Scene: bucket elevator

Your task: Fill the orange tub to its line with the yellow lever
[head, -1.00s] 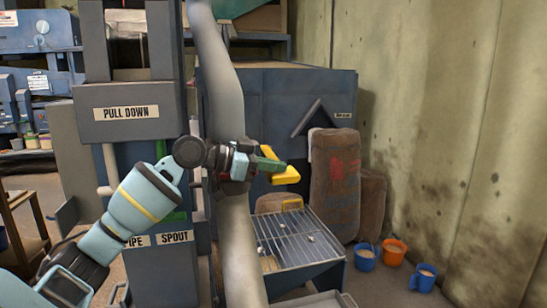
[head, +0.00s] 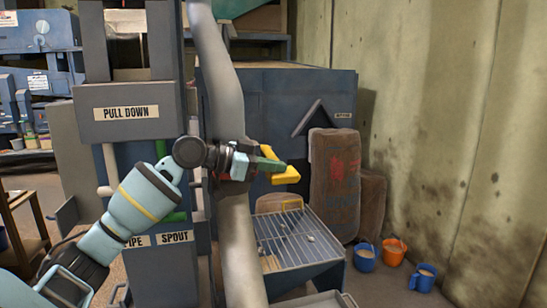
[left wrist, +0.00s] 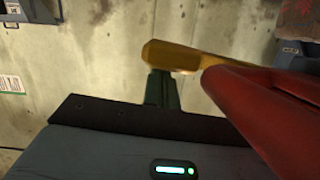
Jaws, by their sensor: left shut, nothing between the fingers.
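The yellow lever (head: 289,176) sticks out beside the grey pipe in the head view. In the left wrist view its yellow end (left wrist: 180,57) joins a red bar (left wrist: 270,105). My left gripper (head: 272,165) is shut and empty at the lever. In the left wrist view its dark green fingertips (left wrist: 158,88) are right at the yellow end; I cannot tell whether they touch. My right gripper is out of view.
The grey pipe (head: 238,245) runs down past my gripper. A wall closes the right side.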

